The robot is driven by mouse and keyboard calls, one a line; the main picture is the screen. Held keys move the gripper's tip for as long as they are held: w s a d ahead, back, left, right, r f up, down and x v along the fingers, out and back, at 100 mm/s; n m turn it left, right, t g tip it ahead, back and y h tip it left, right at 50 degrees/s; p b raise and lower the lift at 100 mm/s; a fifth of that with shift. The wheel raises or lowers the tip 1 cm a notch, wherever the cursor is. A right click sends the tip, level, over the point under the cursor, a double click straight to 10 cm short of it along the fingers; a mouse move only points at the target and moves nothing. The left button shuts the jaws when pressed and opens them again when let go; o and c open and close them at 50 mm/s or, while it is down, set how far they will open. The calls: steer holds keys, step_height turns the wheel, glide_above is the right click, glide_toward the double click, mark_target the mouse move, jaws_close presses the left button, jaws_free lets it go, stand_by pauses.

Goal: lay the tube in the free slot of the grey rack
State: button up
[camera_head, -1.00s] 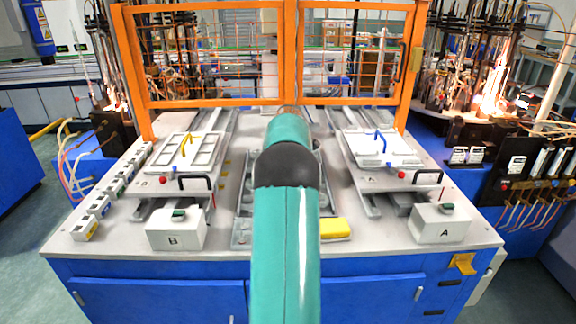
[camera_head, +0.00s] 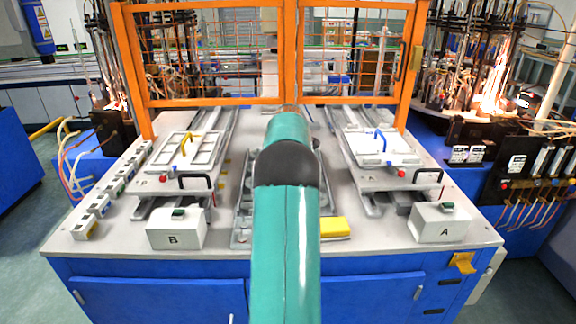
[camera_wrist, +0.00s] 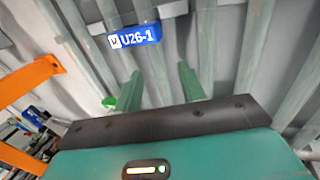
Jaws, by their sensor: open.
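My gripper (camera_wrist: 160,88) shows in the wrist view with its two fingers apart and nothing visible between them. Behind the fingers are long grey-green bars or slats and a blue and white label (camera_wrist: 135,37) reading U26-1. I cannot tell whether any of these bars is the tube. In the head view a grey fixture (camera_head: 243,205) lies in the middle of the table, mostly hidden behind my arm. It may be the grey rack. No slot in it can be made out, and no tube is clearly visible there.
An orange mesh frame (camera_head: 285,101) stands at the table's back. A left tray (camera_head: 207,145) with a yellow handle and a right tray (camera_head: 405,159) with a blue handle flank my arm. Box B (camera_head: 176,233), box A (camera_head: 440,223) and a yellow block (camera_head: 334,228) stand near the front.

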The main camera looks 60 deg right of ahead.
steer(key=v, duration=1.3)
steer(key=shift+r, duration=0.2)
steer(key=shift+a, duration=0.1)
steer(key=w+a+r+m+t, duration=0.15)
steer(key=w+a, duration=0.25)
steer(key=a, duration=0.4)
steer(key=w+a+r, duration=0.2)
steer(key=w+a, duration=0.2)
steer(key=a, duration=0.4)
steer(key=w+a+r, duration=0.2)
steer(key=w+a, duration=0.1)
steer(key=a, duration=0.5)
steer(key=a+m+t+y, duration=0.1)
steer(key=a, duration=1.6)
steer(key=s+a+f+m, duration=0.1)
steer(key=s+a+f, duration=0.2)
steer(key=a, duration=0.4)
steer(key=s+a+f+m+t+y, duration=0.1)
steer(key=s+a+f, duration=0.2)
steer(key=s+a, duration=0.2)
steer(key=s+a+f+m+y, duration=0.1)
steer(key=s+a+f, duration=0.2)
steer(key=a, duration=0.7)
steer(key=shift+s+f, duration=0.3)
steer(key=shift+s, duration=0.65)
